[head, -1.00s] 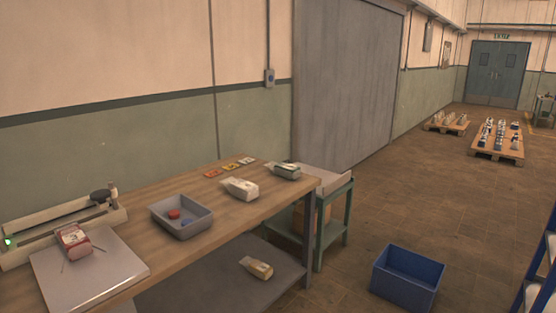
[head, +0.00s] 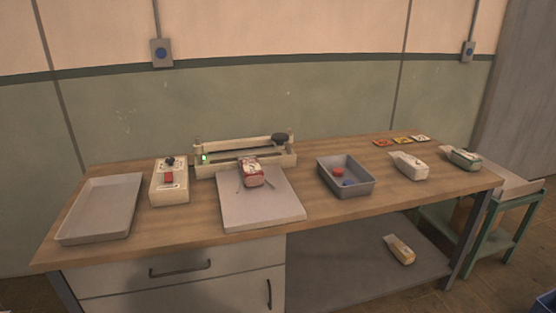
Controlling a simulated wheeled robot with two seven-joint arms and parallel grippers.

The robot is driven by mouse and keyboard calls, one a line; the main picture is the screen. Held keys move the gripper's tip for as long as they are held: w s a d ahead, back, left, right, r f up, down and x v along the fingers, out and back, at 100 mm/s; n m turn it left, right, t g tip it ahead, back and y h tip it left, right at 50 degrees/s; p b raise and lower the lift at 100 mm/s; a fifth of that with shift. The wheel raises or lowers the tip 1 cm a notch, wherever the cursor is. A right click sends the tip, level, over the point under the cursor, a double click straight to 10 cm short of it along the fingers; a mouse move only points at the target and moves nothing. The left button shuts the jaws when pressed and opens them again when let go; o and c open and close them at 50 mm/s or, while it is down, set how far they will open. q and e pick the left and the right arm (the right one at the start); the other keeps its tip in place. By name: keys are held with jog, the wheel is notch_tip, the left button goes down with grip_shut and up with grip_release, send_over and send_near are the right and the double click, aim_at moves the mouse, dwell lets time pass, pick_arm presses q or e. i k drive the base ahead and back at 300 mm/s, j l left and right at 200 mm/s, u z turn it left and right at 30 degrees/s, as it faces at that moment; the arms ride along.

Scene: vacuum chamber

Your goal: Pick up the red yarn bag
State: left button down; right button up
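The red yarn bag (head: 251,171) is a small red and white bag. It lies on a pale flat board (head: 262,212) in front of the bar sealer (head: 243,156) on the wooden workbench, near the middle of the head view. Thin dark strands stick out on both sides of its lower end. Neither of my grippers shows in the head view, and nothing is seen touching the bag.
On the bench (head: 206,216) stand an empty grey tray (head: 99,209), a control box (head: 170,182), a grey bin (head: 345,177) with red and blue items, and two other bags, one white (head: 409,165) and one dark-green and white (head: 463,158). A yellowish bag (head: 400,249) lies on the lower shelf.

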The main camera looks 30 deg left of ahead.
aim_at(252, 174)
jog(key=u, duration=1.2)
